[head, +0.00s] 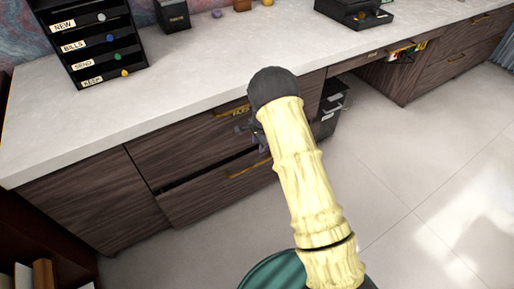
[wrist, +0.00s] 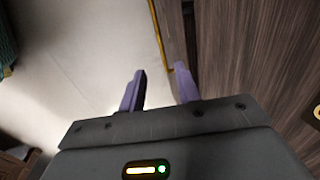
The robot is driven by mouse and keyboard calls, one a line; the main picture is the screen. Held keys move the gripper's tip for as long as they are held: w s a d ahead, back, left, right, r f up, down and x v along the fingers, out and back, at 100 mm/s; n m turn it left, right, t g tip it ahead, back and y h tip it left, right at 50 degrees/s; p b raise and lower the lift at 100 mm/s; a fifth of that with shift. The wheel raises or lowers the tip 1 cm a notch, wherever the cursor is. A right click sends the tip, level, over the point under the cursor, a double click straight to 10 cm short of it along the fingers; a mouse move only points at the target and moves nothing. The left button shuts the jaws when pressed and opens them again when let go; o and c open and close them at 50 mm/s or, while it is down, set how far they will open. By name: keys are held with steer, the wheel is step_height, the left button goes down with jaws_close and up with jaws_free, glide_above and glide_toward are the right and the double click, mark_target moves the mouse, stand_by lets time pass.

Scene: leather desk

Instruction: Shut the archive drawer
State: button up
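A lower dark wood drawer (head: 205,192) under the desk stands partly open, with a dark gap along its top edge and a brass handle (head: 248,167). No label on it is readable; I take it as the archive drawer. Above it is a drawer front (head: 185,140) with a label that seems to read FILES, and it looks shut. My gripper (head: 246,130) is in front of these drawers, partly hidden by my arm. In the wrist view its two purple fingers (wrist: 160,88) are apart with nothing between them. A brass strip (wrist: 160,35) and wood front (wrist: 235,50) lie beyond them.
The pale desktop (head: 190,75) holds a black tray rack (head: 95,45) and a dark box (head: 172,15). A black bin (head: 332,105) stands right of the drawers. Farther right, an open drawer (head: 405,50) holds colourful items. The floor (head: 430,150) at right is clear.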

steer(key=shift+d+r, duration=0.25)
steer(key=shift+r, duration=0.1)
steer(key=shift+s+r, duration=0.2)
steer(key=shift+r, duration=0.05)
steer(key=c, duration=0.7)
steer(key=s+d+r+n, duration=0.1)
steer(key=r, duration=0.1)
steer(key=s+d+r, duration=0.1)
steer(key=s+r, duration=0.1)
steer(key=r, duration=0.1)
steer(key=s+d+r+n, duration=0.1)
steer(key=s+r, duration=0.1)
steer(key=shift+s+r+n, duration=0.2)
steer(key=shift+r+n, duration=0.1)
steer(key=shift+r, duration=0.05)
jaws_close()
steer(key=s+d+r+n, duration=0.2)
steer(key=s+r+n, duration=0.1)
steer(key=s, duration=0.5)
steer(key=s+d+r+n, duration=0.2)
steer(key=s+r, duration=0.3)
steer(key=s, duration=0.3)
steer(key=s+d+r+n+h, duration=0.1)
steer(key=s+r+n, duration=0.3)
steer(key=s, duration=0.4)
steer(key=shift+s+d+n+t, duration=0.3)
steer(key=shift+d+n, duration=0.2)
steer(key=shift+d, duration=0.05)
steer(key=shift+s, duration=0.1)
